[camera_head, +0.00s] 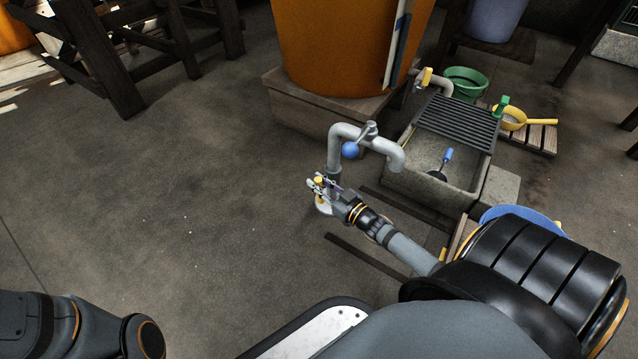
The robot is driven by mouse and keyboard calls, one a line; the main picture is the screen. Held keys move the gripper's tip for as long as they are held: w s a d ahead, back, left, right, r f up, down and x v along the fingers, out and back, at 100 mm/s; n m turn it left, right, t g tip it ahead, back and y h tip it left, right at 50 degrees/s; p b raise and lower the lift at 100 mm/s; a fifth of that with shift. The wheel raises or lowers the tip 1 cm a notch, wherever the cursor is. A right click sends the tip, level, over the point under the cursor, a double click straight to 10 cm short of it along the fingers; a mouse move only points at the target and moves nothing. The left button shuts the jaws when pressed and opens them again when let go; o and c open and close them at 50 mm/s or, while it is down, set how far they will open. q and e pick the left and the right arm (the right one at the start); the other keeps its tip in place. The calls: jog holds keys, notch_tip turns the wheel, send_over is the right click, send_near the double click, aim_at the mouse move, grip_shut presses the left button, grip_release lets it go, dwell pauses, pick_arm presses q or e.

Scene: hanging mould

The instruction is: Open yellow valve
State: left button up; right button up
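A yellow valve handle (424,78) sits on the grey pipe that comes from the orange tank, behind the stone sink. My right gripper (318,190) is well in front and to the left of it, low by the foot of the curved grey standpipe. A small yellow part shows at the gripper's fingers; I cannot tell whether it belongs to the gripper or to a fitting there. The fingers are small in view and partly overlap the pipe's foot, so their opening is unclear. My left arm shows at the lower left, but its gripper is out of view.
The curved grey standpipe (345,133) has a blue knob (350,150). The stone sink (440,190) carries a dark slatted rack (457,122). The orange tank (340,45) stands on a block behind. A green bowl (465,80) is beyond. Floor at left is clear.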

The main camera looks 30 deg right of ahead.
grip_shut()
jog(key=shift+s+f+t, duration=0.1)
jog(key=shift+f+t, duration=0.05)
jog(key=shift+t, duration=0.25)
jog(key=shift+s+t+b, duration=0.1)
jog(key=shift+t+b, duration=0.2)
jog(key=o, duration=0.8)
grip_release()
jog(key=v, duration=1.2)
